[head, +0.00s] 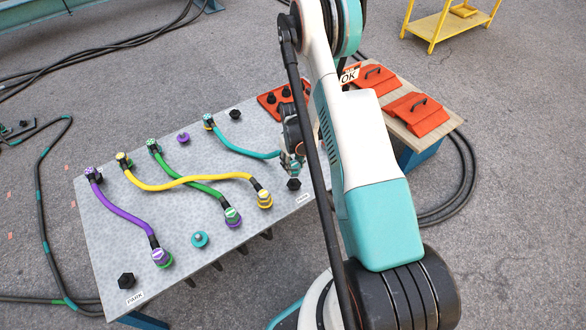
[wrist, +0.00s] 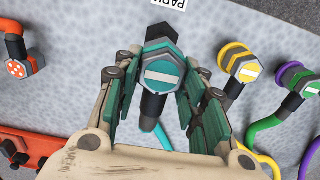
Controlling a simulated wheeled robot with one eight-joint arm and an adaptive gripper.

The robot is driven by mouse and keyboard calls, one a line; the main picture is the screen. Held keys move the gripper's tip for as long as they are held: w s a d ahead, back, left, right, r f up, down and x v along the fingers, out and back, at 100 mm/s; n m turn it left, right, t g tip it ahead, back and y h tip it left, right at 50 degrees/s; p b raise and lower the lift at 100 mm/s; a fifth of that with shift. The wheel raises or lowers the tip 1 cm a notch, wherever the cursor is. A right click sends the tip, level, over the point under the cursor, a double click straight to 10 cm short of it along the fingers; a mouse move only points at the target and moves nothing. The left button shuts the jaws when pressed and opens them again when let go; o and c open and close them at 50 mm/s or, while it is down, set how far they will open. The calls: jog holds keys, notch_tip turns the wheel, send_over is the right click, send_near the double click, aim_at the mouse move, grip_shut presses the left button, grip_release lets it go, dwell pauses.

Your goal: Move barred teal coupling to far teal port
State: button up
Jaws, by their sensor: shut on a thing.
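The barred teal coupling (wrist: 160,75) has a hexagonal teal face with a white bar. My gripper (wrist: 160,95) is shut on it, with a finger on each side. In the head view my gripper (head: 292,166) is at the panel's right part, beside my arm. The teal cable (head: 245,150) runs from it to a teal end fitting (head: 208,121) at the back of the panel. A free teal port (head: 200,240) shows near the panel's front edge. A black hexagonal fitting (head: 293,184) is close by the held coupling; I cannot tell whether they touch.
Yellow (head: 190,184), green (head: 185,175) and purple (head: 122,210) cables cross the grey panel (head: 105,245) to the left. A purple port (head: 183,137) is free. An orange coupling (wrist: 18,68) shows in the wrist view. Orange covers (head: 416,113) lie at the right.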

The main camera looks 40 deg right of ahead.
aim_at(293, 163)
notch_tip(293, 163, up, 12)
jog(key=p, duration=0.3)
jog(key=shift+f+b, duration=3.05)
jog(key=shift+f, duration=0.55)
jog(key=a, duration=1.4)
jog(key=shift+f, duration=0.15)
jog(key=shift+a, duration=0.1)
jog(key=a, duration=1.3)
jog(key=shift+a+f, duration=0.25)
jog(key=shift+a, duration=0.15)
jog(key=a, duration=1.4)
jog(key=shift+f, duration=0.2)
